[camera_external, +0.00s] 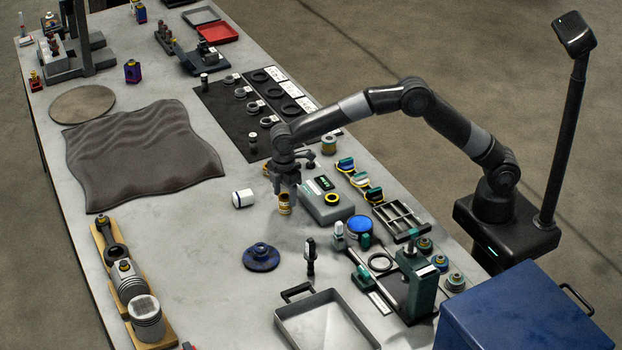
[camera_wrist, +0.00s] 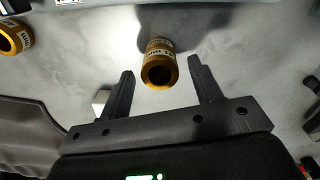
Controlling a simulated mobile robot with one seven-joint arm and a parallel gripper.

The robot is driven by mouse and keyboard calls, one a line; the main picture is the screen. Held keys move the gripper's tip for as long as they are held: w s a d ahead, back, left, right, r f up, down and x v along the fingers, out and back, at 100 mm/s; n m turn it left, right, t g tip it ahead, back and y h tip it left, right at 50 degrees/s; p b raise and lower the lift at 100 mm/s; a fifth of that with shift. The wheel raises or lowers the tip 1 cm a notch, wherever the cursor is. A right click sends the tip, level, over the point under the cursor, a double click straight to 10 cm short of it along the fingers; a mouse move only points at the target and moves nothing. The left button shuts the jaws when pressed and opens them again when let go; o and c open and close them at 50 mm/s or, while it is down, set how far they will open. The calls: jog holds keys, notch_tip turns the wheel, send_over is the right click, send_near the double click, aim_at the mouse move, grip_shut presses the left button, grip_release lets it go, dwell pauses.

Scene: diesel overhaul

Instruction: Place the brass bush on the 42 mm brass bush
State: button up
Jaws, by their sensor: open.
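A brass bush (camera_wrist: 159,72) with pale labels shows just beyond my gripper (camera_wrist: 160,66) in the wrist view, its open end towards the camera. It looks like two labelled sections stacked end to end; I cannot be sure that these are two bushes. The same brass piece (camera_external: 284,204) stands upright on the table under my gripper (camera_external: 285,188) in the external view. My gripper is open, with a finger to either side of the brass and gaps in the wrist view. Another labelled brass bush (camera_wrist: 14,38) is at the left of the wrist view.
A white cylinder (camera_external: 243,198) lies left of my gripper, and a grey box (camera_external: 327,207) stands close at right. A blue flanged part (camera_external: 261,257) is in front. A dark crumpled mat (camera_external: 140,155) lies further left. Bare table (camera_external: 210,250) lies between them.

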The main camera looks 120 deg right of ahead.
aim_at(285, 196)
notch_tip(285, 196, up, 12)
jog(key=s+a+r+t, duration=0.1)
jog(key=s+a+r, duration=0.5)
jog(key=a+r, duration=0.25)
jog(key=s+a+r+m+t, duration=0.15)
jog(key=s+a+r, duration=0.25)
jog(key=s+a, duration=0.7)
jog(key=s+a+f+t, duration=0.1)
jog(key=s+a+f, duration=0.2)
jog(key=s, duration=0.9)
jog(key=s+a+f+m+t, duration=0.1)
jog(key=s+a+f, duration=0.3)
jog(key=s, duration=0.8)
jog(key=shift+a+f+t, duration=0.25)
jog(key=shift+f+t, duration=0.3)
